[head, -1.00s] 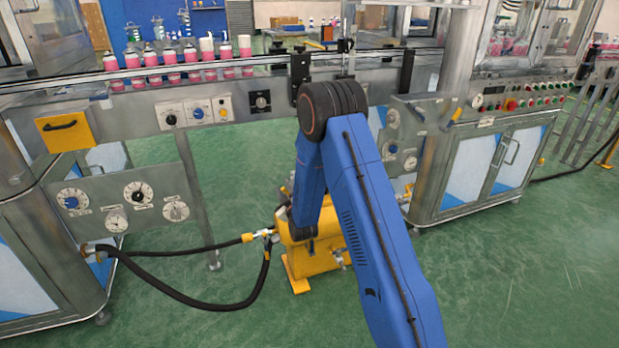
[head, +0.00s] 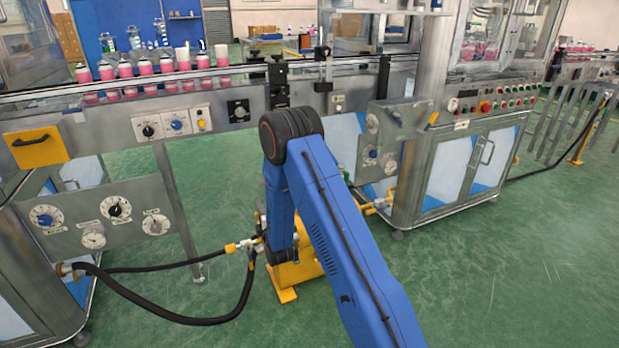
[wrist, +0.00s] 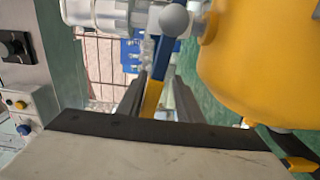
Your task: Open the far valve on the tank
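The yellow tank (head: 297,273) stands on the green floor, largely hidden behind my blue arm in the head view. In the wrist view its rounded yellow body (wrist: 262,65) fills the upper right. A valve with a silver metal body (wrist: 110,14) and a round silver knob end shows at the top of the wrist view. A narrow blue and yellow lever (wrist: 160,62) extends from near it, between my fingers. My gripper (wrist: 158,84) is open, one dark finger on each side of the lever. Contact cannot be told. The gripper is hidden in the head view.
A black hose (head: 170,318) loops from the left cabinet to fittings beside the tank. A steel cabinet (head: 455,178) stands to the right. A conveyor (head: 200,78) with pink cans runs behind. A panel with knobs (wrist: 22,100) is at the wrist view's left.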

